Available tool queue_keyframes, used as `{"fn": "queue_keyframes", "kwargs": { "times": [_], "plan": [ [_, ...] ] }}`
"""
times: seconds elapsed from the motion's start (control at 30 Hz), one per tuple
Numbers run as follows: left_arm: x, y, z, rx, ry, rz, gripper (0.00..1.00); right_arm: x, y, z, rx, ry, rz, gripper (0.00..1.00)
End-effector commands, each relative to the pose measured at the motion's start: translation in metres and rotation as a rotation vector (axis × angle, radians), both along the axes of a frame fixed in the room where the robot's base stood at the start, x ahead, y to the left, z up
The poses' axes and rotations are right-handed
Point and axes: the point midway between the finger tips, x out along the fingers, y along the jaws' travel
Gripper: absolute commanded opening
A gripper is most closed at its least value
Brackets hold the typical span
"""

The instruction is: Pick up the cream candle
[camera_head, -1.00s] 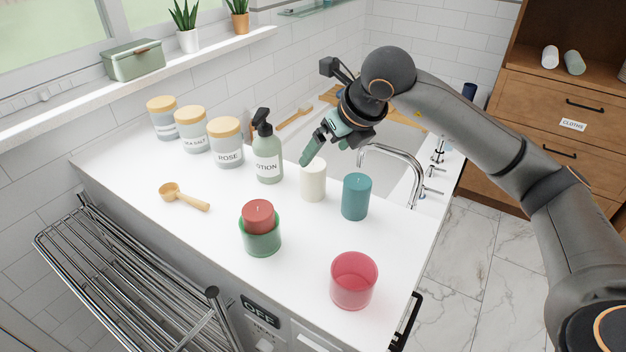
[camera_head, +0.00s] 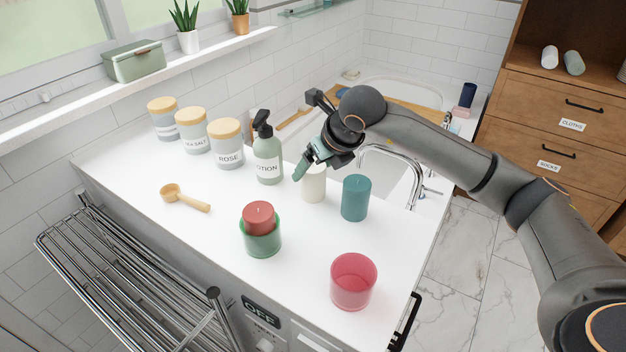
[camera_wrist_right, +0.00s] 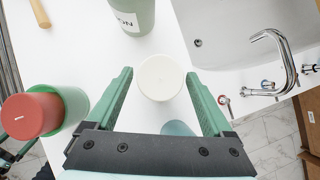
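The cream candle (camera_head: 314,188) stands upright on the white counter (camera_head: 200,240), between the lotion bottle (camera_head: 268,160) and the teal candle (camera_head: 356,198). My right gripper (camera_head: 312,166) is at the candle's top and hides part of it in the head view. In the right wrist view the cream candle (camera_wrist_right: 160,78) sits between the two green fingers of the open gripper (camera_wrist_right: 159,82), with a gap on each side. The teal candle is partly hidden under the gripper body there.
A red candle (camera_head: 258,216) sits in a green glass holder (camera_head: 260,240), and an empty pink glass (camera_head: 353,282) stands near the front edge. A wooden scoop (camera_head: 184,197) and several jars lie to the left. The faucet (camera_head: 395,160) is close on the right.

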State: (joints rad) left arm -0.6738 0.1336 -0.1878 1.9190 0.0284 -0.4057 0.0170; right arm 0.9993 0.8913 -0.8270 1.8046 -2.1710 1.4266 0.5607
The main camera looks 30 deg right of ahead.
Motion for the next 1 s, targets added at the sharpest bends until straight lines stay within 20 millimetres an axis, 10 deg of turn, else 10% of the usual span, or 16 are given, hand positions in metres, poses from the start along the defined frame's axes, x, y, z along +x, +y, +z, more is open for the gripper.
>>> {"fn": "queue_keyframes", "kwargs": {
  "times": [0.73, 1.0],
  "plan": [
    [-0.0001, -0.002, 0.0012, -0.004, -0.001, -0.002, 1.0, 0.0, -0.0002, 0.0008, 0.0, -0.001, 0.0, 0.0],
    [-0.0001, -0.0022, 0.001, -0.004, -0.001, -0.002, 1.0, 0.0004, -0.0001, 0.0029, 0.001, -0.004, -0.001, 0.0]
  ]
}}
